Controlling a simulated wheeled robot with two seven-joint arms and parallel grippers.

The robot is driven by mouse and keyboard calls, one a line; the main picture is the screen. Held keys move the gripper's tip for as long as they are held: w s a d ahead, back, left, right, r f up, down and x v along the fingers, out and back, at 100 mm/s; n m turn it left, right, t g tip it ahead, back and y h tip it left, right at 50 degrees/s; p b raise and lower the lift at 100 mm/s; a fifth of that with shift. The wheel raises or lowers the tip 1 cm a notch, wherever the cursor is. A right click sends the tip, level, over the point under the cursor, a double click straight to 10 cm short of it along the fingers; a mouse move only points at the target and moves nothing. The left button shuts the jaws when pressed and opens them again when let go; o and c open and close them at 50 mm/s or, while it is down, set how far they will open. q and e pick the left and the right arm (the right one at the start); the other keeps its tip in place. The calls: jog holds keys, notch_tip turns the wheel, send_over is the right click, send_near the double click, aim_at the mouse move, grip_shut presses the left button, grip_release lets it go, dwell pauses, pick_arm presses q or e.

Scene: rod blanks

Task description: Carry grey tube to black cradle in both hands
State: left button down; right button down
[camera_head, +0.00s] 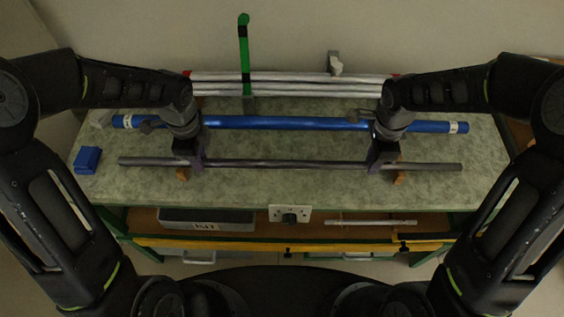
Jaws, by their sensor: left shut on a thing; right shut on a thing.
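The grey tube (285,164) lies crosswise, level, near the front of the green worktop. My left gripper (196,162) is shut on it left of its middle. My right gripper (377,163) is shut on it right of its middle. Both tube ends stick out past the grippers. Small brown wooden blocks show just below the tube, one near the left gripper (182,174) and one near the right (400,178). I cannot tell whether the tube touches them. I cannot make out a black cradle; my arms and grippers hide parts of the worktop.
A blue tube (285,123) lies behind the grey one, passing behind my wrists. Several whitish tubes (290,87) lie at the back. A green post (244,50) stands there. A blue box (88,160) sits at the left edge. A grey bin (207,225) is on the shelf below.

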pick_arm(q)
jog(key=shift+r, duration=0.15)
pick_arm(e)
jog(key=shift+r, duration=0.15)
